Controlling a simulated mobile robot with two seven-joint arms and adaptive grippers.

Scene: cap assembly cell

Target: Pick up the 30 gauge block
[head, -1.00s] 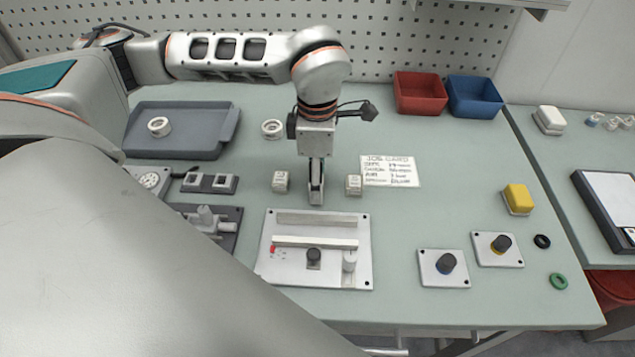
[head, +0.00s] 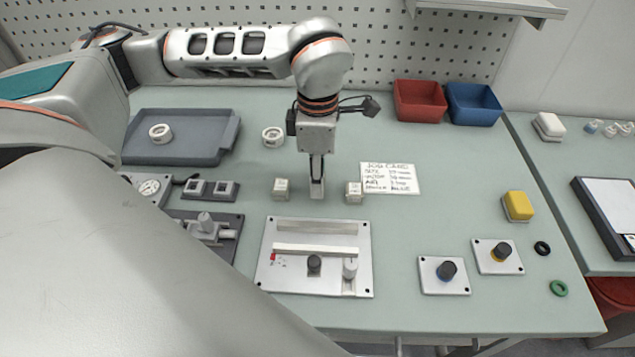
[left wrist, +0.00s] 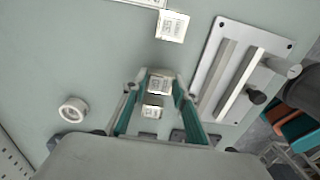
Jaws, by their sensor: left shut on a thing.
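My left gripper (head: 317,186) points straight down over the middle of the table and is shut on a pale gauge block (head: 317,191). In the left wrist view the held gauge block (left wrist: 159,84) sits between the green-sided fingers; its label is too small to read. A second gauge block (head: 281,188) stands to the left of the gripper and a third gauge block (head: 353,192) to its right, both apart from the fingers. I cannot read which one is marked 30. I cannot tell whether the held block touches the table. My right gripper is not in view.
A white fixture plate (head: 265,270) with bars and a knob lies in front of the gripper. A job card (head: 405,181) lies to the right. A grey tray (head: 185,152) and a white ring (head: 272,136) are behind left. Red (head: 420,100) and blue bins (head: 474,103) stand at the back.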

